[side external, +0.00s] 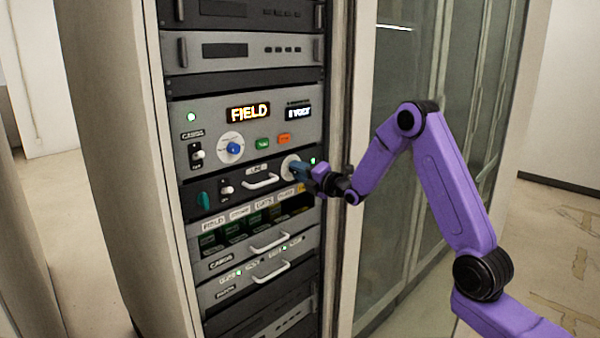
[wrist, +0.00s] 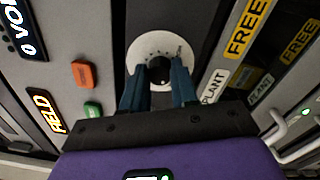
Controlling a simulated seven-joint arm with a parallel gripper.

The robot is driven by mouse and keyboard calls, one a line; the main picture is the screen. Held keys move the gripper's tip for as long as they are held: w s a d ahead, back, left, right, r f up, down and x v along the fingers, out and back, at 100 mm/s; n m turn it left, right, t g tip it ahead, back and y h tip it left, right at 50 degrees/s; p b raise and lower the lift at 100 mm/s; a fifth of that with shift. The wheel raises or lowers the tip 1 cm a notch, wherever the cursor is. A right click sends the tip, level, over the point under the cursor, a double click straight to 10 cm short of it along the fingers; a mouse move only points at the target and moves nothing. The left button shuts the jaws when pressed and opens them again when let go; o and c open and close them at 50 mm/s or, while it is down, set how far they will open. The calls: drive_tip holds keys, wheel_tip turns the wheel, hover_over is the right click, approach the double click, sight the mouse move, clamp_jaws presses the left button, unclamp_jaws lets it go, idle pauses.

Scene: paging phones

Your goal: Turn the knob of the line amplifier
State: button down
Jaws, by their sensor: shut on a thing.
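The line amplifier (side external: 237,184) is a black panel in the rack, with a handle and a round white dial (side external: 287,160) at its right end. In the wrist view the white dial (wrist: 148,45) has tick marks and a black knob (wrist: 159,65) at its middle. My gripper (side external: 301,171) is at that dial. In the wrist view its two teal fingers (wrist: 159,80) stand on either side of the black knob and are shut on it. The fingers hide the knob in the side view.
Above is a grey panel with a lit FIELD display (side external: 249,112), a blue knob (side external: 233,149), a green button (side external: 262,143) and an orange button (side external: 285,139). A teal knob (side external: 203,200) is at the black panel's left. Labelled slots lie below. The rack's frame (side external: 349,130) stands close at right.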

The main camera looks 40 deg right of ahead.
drive_tip(key=shift+n, duration=0.9)
drive_tip(key=c, duration=0.9)
unclamp_jaws()
drive_tip(key=shift+o, duration=0.2)
drive_tip(key=s, duration=1.2)
drive_tip(key=shift+f, duration=0.15)
